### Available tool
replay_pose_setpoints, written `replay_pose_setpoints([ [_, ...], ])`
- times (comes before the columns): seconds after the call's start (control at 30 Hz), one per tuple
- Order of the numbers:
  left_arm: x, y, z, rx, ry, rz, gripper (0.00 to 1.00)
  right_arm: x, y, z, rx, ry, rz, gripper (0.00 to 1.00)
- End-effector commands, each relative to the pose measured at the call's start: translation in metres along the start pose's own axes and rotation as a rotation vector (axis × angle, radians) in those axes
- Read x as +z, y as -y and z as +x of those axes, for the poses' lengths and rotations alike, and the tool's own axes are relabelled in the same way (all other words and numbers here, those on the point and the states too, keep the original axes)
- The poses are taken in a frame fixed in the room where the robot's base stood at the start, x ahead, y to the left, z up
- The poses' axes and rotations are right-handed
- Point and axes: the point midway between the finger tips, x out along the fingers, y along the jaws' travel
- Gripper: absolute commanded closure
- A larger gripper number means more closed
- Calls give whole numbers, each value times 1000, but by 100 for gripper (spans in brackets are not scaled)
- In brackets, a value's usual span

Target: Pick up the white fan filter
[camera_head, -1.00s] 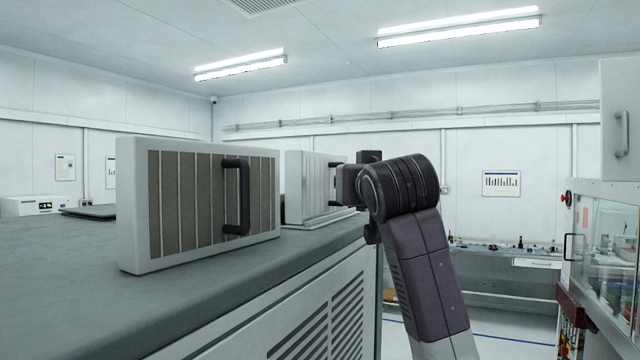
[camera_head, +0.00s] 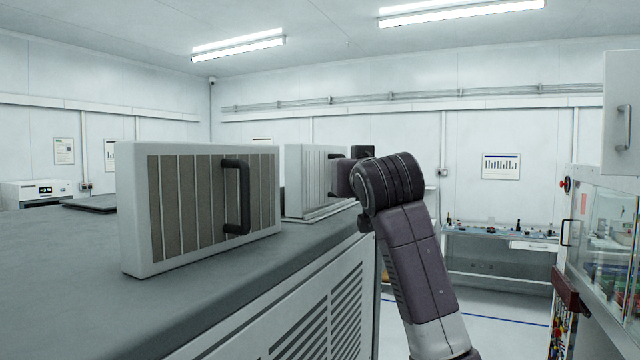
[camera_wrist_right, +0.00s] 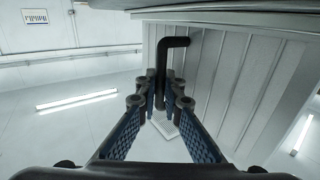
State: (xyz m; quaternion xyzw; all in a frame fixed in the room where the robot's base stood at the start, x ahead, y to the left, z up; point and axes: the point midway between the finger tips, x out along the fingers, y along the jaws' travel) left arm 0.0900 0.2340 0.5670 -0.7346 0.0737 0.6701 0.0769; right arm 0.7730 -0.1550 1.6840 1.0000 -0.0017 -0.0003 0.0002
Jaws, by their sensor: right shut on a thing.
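The white fan filter (camera_head: 303,180) is a white framed block with pale pleats. It stands upright on the grey counter in the head view, behind a similar filter. In the right wrist view its pleated face (camera_wrist_right: 232,85) fills the right side, with a black bent handle (camera_wrist_right: 163,75). My right gripper (camera_head: 340,178) reaches it from the right in the head view. In the wrist view the right gripper's fingers (camera_wrist_right: 160,100) are closed around the lower part of the handle. The filter's right edge is partly hidden by my gripper. My left gripper is not in view.
A filter with brown pleats and a black handle (camera_head: 237,197) stands nearer on the grey counter (camera_head: 90,285). A dark flat object (camera_head: 90,204) lies at the back left. A glass-fronted machine (camera_head: 610,240) is at the right. A workbench (camera_head: 500,232) stands at the far wall.

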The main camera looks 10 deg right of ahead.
Motion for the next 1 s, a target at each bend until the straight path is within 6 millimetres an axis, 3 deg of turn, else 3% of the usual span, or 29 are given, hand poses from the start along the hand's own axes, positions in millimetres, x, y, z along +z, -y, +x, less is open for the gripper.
replay_pose_setpoints([
  [0.57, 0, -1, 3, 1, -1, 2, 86, -12, 0, -1, 0, -6, 2, 100],
  [0.77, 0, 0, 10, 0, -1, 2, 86, -33, 0, -2, 0, -6, 2, 100],
  [1.0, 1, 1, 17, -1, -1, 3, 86, -72, 0, -2, -1, -7, 1, 100],
])
